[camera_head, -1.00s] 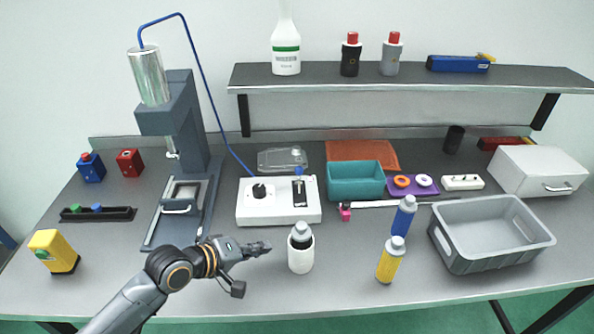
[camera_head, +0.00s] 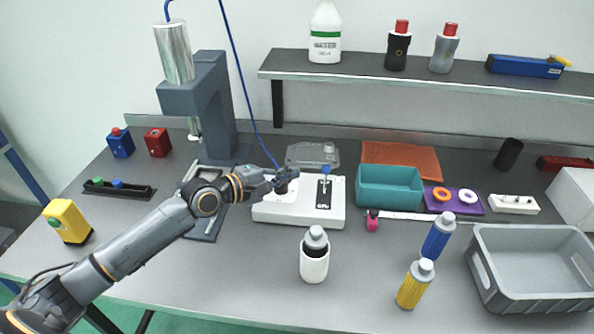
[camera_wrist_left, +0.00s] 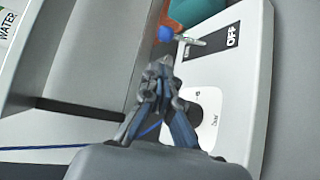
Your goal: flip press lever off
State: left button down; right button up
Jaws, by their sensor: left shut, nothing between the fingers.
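The white control box (camera_head: 270,213) stands on the bench below the blue hose. Its lever has a blue tip (camera_head: 326,168) at the far end of a black plate. In the left wrist view the metal lever (camera_wrist_left: 190,41) leans away from the OFF label (camera_wrist_left: 233,34), with its blue tip (camera_wrist_left: 165,33) just beyond my fingertips. My left gripper (camera_head: 293,174) is shut and empty, over the left part of the box near the black knob, left of the lever. The gripper also shows in the left wrist view (camera_wrist_left: 161,67). My right gripper is not in view.
The grey press (camera_head: 215,100) stands behind my left arm. A teal bin (camera_head: 390,198) is right of the box, and a white bottle (camera_head: 314,262) stands in front. A shelf (camera_head: 400,80) runs above the back. Blue (camera_head: 438,237) and yellow (camera_head: 415,286) bottles stand further right.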

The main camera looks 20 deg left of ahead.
aim_at(325, 180)
pick_arm(q)
jog(key=x, duration=0.7)
jog(key=shift+w+d, duration=0.15)
jog(key=shift+w, duration=0.05)
jog(key=shift+w+d+f, duration=0.15)
jog(key=shift+w+d, duration=0.1)
jog(key=shift+w, duration=0.15)
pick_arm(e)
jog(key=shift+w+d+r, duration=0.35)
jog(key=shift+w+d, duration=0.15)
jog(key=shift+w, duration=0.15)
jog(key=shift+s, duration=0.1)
pick_arm(q)
jog(key=shift+s+f, duration=0.1)
jog(key=shift+s+t, duration=0.1)
jog(key=shift+t, duration=0.2)
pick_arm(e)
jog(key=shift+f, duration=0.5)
pick_arm(q)
jog(key=shift+d+b, duration=0.1)
jog(key=shift+b, duration=0.25)
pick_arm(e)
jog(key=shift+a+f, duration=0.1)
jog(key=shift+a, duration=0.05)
